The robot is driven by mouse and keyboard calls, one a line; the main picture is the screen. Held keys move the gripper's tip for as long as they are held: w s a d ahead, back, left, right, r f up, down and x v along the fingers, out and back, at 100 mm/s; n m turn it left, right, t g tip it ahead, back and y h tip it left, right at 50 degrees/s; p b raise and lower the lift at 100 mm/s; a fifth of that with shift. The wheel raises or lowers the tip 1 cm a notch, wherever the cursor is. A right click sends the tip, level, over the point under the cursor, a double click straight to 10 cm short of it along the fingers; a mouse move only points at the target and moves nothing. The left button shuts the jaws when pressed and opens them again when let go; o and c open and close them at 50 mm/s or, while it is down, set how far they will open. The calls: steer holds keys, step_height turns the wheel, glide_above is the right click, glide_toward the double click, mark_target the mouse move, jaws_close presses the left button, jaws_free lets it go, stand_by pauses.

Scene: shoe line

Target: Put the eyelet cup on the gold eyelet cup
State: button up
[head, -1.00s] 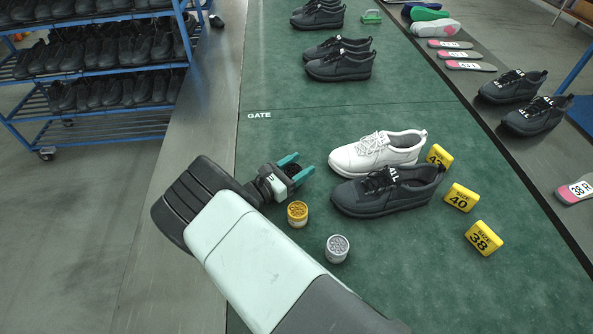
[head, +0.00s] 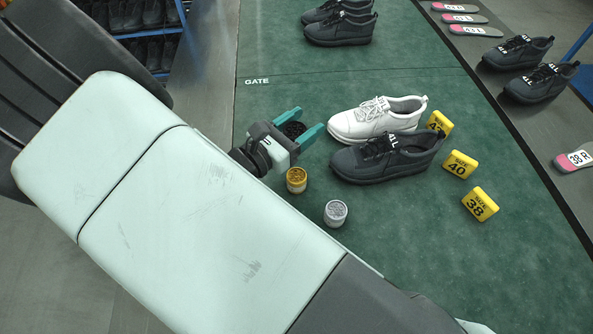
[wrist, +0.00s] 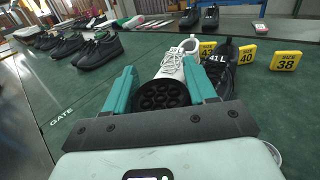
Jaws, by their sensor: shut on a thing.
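My gripper (head: 298,126) is shut on a dark eyelet cup (head: 292,130), whose black, round, dotted top shows between the teal fingers. The held cup also shows in the wrist view (wrist: 160,96); its lower part is hidden.
A silver-topped cup (head: 335,213) stands right of the gold one. A white shoe (head: 362,122) and a dark shoe (head: 388,158) are close to the right of the gripper. Yellow size blocks (head: 459,165) stand beyond. The green mat (head: 420,250) is clear at lower right.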

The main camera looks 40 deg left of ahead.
steer(key=shift+s+d, duration=0.3)
steer(key=shift+d, duration=0.05)
step_height(320, 180, down, 10)
steer(key=shift+r, duration=0.25)
steer(key=shift+d+f, duration=0.1)
steer(key=shift+f, duration=0.05)
steer(key=o, duration=1.1)
steer(key=shift+o, duration=0.2)
steer(key=shift+s, duration=0.35)
steer(key=s+a, duration=0.1)
steer(key=s, duration=1)
steer(key=shift+s+a, duration=0.15)
steer(key=shift+a, duration=0.05)
